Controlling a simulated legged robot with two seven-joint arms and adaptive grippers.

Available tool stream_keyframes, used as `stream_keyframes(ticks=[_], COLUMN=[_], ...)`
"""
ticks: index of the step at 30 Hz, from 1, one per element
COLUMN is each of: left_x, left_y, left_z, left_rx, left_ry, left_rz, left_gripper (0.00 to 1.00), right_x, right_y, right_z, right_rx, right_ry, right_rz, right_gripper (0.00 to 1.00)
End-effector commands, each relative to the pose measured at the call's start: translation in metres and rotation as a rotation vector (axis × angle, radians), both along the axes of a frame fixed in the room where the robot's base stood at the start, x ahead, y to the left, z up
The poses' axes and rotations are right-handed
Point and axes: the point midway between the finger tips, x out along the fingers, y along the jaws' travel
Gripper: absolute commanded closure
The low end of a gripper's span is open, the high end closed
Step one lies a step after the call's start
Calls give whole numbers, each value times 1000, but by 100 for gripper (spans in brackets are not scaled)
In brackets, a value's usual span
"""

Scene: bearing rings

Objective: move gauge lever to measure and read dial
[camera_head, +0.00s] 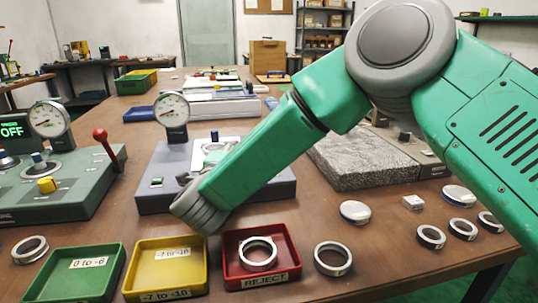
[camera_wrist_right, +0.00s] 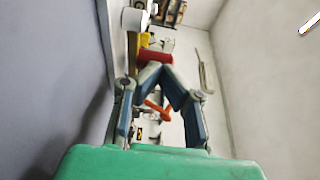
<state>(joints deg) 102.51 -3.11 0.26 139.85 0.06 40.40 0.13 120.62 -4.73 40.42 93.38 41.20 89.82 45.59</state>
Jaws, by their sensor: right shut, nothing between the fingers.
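The left gauge stand (camera_head: 75,185) is grey-green, with a round white dial gauge (camera_head: 48,119) and a lever with a red knob (camera_head: 100,135) at its right. A second grey gauge stand (camera_head: 155,200) in the middle has its own dial gauge (camera_head: 171,110). The needle readings are too small to read. My right arm reaches across the second stand; its wrist ends low over the stand's front, and the fingers are largely hidden in the head view. In the wrist view my right gripper (camera_wrist_right: 162,72) is shut and empty. My left gripper is out of view.
Green (camera_head: 70,288), yellow (camera_head: 165,283) and red (camera_head: 262,272) trays line the table front; the red one holds a ring. Loose rings lie right of it, including a near one (camera_head: 333,258). A granite block (camera_head: 365,165) stands behind. A screen (camera_head: 12,130) reads OFF.

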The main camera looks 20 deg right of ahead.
Motion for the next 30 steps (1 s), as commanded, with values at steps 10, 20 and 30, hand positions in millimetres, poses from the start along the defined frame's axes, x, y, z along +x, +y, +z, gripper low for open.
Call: stream_keyframes(ticks=[10,20,30], left_x=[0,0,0], left_y=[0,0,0], left_z=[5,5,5], left_rx=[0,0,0], left_ry=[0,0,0], left_rz=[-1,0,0], left_gripper=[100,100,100], right_x=[10,12,12], right_y=[8,7,8], right_z=[1,0,0], right_rx=[-3,-3,-3], right_ry=[0,1,0], right_rz=[2,3,3], right_gripper=[100,100,100])
